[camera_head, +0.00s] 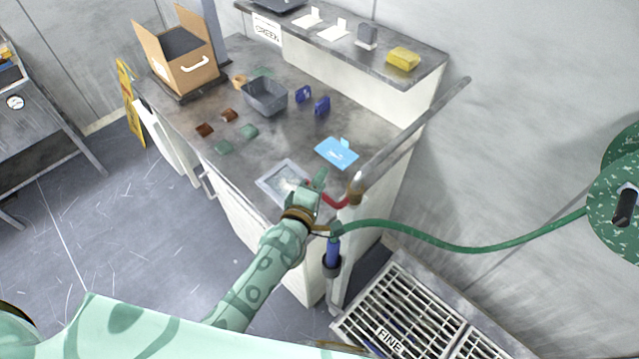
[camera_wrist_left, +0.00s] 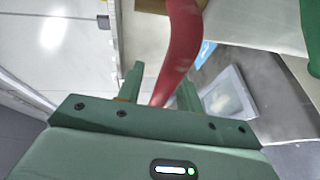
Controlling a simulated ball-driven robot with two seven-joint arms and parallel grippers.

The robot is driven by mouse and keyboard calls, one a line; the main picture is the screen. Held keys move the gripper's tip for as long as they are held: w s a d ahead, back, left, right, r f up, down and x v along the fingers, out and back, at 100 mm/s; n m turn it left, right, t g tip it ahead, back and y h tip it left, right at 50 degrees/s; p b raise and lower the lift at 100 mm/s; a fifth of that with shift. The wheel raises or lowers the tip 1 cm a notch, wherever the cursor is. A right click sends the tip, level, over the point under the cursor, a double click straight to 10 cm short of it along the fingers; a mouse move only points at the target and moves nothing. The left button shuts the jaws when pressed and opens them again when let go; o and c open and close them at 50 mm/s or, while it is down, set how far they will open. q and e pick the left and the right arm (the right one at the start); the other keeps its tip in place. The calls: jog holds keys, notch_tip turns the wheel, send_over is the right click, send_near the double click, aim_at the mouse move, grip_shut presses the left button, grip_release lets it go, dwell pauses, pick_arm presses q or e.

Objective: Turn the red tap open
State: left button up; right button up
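The red tap (camera_head: 341,204) is a curved red lever at the near right corner of the counter, by a brass fitting (camera_head: 355,190) on a grey pipe. In the left wrist view the red lever (camera_wrist_left: 180,45) comes down from the top, its lower end between my fingers. My left gripper (camera_head: 318,186) is at the lever in the head view. In the left wrist view my left gripper (camera_wrist_left: 160,85) is open, with a gap visible between the left finger and the lever. The lever's lower tip is partly hidden by the gripper body. My right gripper is not in view.
A green hose (camera_head: 470,248) runs from the tap area to a reel (camera_head: 625,205) on the right. A blue nozzle (camera_head: 332,252) hangs below the gripper. A framed plate (camera_head: 270,186) and a light-blue card (camera_head: 336,152) lie nearby. A floor grate (camera_head: 400,310) is at lower right.

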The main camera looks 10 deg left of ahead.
pick_arm(q)
jog(key=shift+a, duration=0.15)
jog(key=shift+c, duration=0.4)
jog(key=shift+s, duration=0.1)
jog(key=c, duration=0.5)
grip_shut()
jog(key=shift+r, duration=0.1)
notch_tip(320, 180, up, 8)
jog(key=m+t+h+b, duration=0.4)
jog(key=m+t+h, duration=0.15)
jog(key=m, duration=1.45)
send_over(343, 202)
jog(key=shift+f+g, duration=0.2)
jog(key=shift+g, duration=0.15)
